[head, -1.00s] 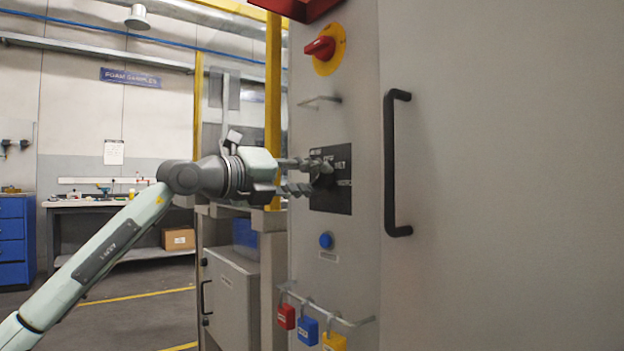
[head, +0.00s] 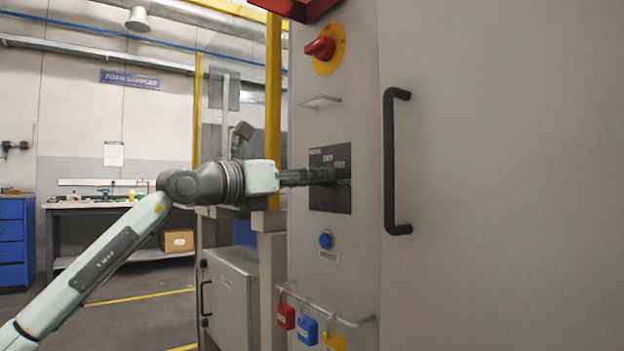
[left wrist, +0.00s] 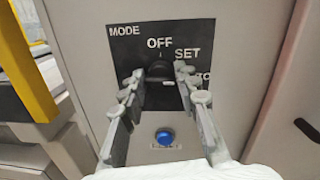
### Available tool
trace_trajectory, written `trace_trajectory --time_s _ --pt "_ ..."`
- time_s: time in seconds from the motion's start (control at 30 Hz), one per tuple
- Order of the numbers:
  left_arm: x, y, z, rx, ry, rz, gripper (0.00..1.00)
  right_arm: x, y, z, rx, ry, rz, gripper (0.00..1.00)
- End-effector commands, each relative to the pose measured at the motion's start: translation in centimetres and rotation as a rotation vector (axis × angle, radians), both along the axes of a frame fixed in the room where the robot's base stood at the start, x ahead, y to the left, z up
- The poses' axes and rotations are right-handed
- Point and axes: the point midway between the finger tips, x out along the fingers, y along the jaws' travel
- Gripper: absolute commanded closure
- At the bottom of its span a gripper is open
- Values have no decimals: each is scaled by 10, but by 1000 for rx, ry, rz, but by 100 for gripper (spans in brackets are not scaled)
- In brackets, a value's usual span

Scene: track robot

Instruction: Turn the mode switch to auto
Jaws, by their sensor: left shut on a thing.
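The mode switch is a black knob (left wrist: 160,74) on a black plate (head: 330,198) on the grey cabinet front. In the left wrist view the plate reads MODE, OFF above the knob, SET to its upper right, and a partly hidden label ending in O at the right. My left gripper (left wrist: 160,82) is at the plate with its fingers on both sides of the knob, shut on it. In the head view the gripper (head: 327,176) reaches in from the left and hides the knob. The knob's pointing direction is hard to tell. My right gripper is not in view.
A red rotary switch on yellow (head: 325,48) is above the plate. A blue button (head: 326,240) and a rail with coloured padlocks (head: 308,329) are below. A black door handle (head: 395,162) stands out to the right. A yellow post (head: 272,110) is behind my arm.

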Motion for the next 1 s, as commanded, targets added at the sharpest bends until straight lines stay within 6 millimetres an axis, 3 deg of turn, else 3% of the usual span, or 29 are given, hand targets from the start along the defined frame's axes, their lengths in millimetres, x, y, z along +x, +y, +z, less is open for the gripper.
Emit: trace_trajectory --time_s 0.3,0.83,0.87,1.0 --pt "-1 -1 -1 69 -94 -3 98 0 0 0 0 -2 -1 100" --pt "-1 -2 -1 83 -109 -4 98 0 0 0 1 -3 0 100" --pt "-1 -2 -2 83 -109 -4 65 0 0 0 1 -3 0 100" --pt "-1 -1 -1 81 -108 -3 51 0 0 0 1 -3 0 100"
